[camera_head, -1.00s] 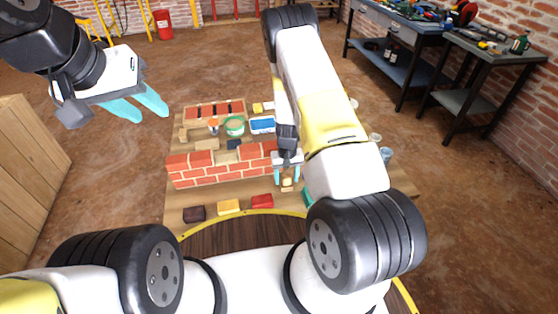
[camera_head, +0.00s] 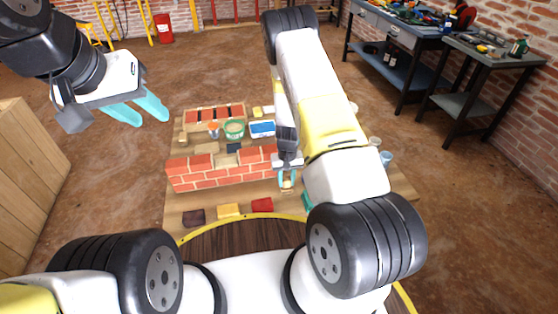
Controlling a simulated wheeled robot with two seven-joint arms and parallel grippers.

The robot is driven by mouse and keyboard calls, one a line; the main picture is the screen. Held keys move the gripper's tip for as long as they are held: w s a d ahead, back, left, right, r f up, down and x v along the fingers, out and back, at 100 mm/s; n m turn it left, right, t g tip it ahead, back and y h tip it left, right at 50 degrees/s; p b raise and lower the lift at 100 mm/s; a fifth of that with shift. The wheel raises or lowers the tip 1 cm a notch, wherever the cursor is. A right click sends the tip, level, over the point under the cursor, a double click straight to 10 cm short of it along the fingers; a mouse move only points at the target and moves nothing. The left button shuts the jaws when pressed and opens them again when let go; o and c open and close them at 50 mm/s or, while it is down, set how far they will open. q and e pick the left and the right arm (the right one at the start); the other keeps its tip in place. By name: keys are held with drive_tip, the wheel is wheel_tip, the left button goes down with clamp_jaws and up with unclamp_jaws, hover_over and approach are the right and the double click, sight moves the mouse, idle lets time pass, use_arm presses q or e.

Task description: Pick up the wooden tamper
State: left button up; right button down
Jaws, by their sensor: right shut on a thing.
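The wooden tamper (camera_head: 287,186) is a small tan piece at the right end of the low brick wall (camera_head: 222,172). My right gripper (camera_head: 287,179) points down over it, with its light-blue fingers shut on the tamper. Its lower end is small in the view, and I cannot tell whether it touches the table. My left gripper (camera_head: 150,116) is at the upper left, away from the table, with its blue fingers apart and empty.
The wooden table (camera_head: 182,207) carries dark, yellow (camera_head: 228,210) and red (camera_head: 262,205) blocks in front of the wall. Behind it stand a green bowl (camera_head: 234,130) and a blue-and-white tray (camera_head: 262,129). My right arm hides part of the table's right side.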

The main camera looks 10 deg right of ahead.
sight(287, 180)
drive_tip(key=r, duration=0.1)
drive_tip(key=s+r, duration=0.1)
drive_tip(key=r, duration=0.1)
drive_tip(key=s+r, duration=0.1)
drive_tip(key=s, duration=1.4)
drive_tip(key=shift+d+r, duration=0.15)
drive_tip(key=shift+d, duration=0.05)
